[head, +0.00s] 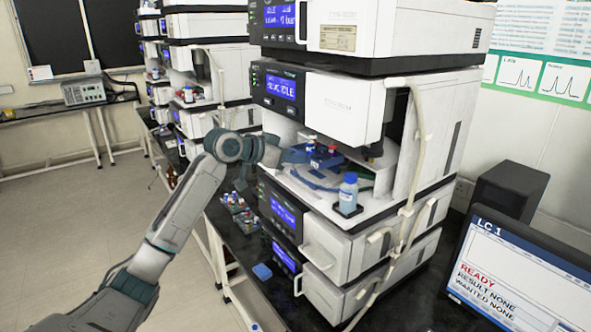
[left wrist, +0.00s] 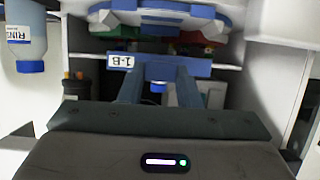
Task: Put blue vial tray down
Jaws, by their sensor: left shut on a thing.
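The blue vial tray (head: 325,160) is inside the open bay of the middle unit, with vials with red and blue tops in it. In the left wrist view its blue front edge (left wrist: 185,66) carries a small white label. My left gripper (head: 292,156) reaches into the bay from the left and is shut on the tray; its two fingers (left wrist: 160,88) meet the front edge in the left wrist view. A blue rounded holder (head: 312,182) is below the tray, partly hidden; I cannot tell if they touch. My right gripper is not in view.
A blue-capped rinse bottle (head: 348,192) stands at the bay's front right corner. A pale tube (head: 420,150) runs down the stack's right side. More vials in a rack (head: 240,215) stand on the black bench at left. A monitor (head: 515,275) reads LC 1, READY.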

